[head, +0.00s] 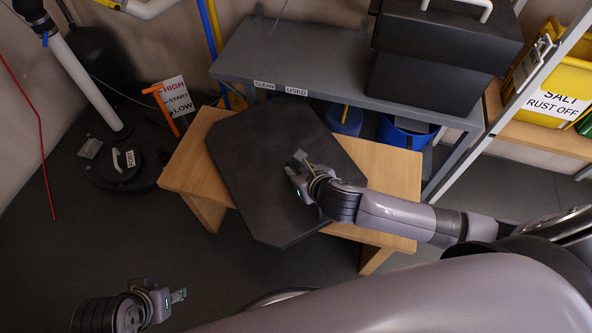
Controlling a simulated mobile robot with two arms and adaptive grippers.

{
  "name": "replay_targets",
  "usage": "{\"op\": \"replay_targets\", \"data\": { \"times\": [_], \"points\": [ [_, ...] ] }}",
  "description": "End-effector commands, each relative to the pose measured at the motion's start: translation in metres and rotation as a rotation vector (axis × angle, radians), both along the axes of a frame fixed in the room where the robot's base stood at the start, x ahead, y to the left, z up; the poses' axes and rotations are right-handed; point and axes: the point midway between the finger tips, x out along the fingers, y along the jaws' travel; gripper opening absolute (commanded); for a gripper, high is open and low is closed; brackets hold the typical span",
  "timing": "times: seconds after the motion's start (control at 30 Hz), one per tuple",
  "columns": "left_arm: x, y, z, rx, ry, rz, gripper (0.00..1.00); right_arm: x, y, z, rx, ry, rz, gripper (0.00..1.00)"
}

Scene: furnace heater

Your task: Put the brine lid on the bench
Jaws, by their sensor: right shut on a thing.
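The brine lid is a large flat dark panel with cut corners (250,165). It lies over the wooden bench (190,172), covering its middle and overhanging the front edge. I cannot tell if it rests fully on the bench top. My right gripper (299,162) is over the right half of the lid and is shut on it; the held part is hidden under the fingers. My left gripper (178,296) is low at the bottom left, away from the lid and bench; its fingers are too small to judge.
A grey metal shelf (300,62) with CLEAN and USED labels stands behind the bench, with a black box (435,50) on it. Blue buckets (403,132) sit underneath. An orange handle (165,108) and a black round unit (125,165) stand left. Yellow bins (555,85) are right.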

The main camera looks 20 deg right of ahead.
Motion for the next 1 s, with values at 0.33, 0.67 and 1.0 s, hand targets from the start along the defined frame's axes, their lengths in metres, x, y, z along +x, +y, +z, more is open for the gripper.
{"op": "replay_targets", "data": {
  "times": [0.33,0.67,1.0],
  "points": [
    [0.0002,0.0000,0.0012,0.000,-0.001,0.000,0.40,0.0007,-0.0008,-0.0009,-0.001,-0.001,-0.002,0.14],
    [0.0005,0.0000,0.0012,0.000,-0.002,0.000,0.40,0.0005,-0.0006,-0.0007,0.000,-0.002,-0.001,0.32],
    [0.0005,0.0000,0.0032,0.000,-0.002,0.000,0.40,-0.0028,-0.0010,0.0050,-0.001,-0.001,0.001,0.32]
  ]
}}
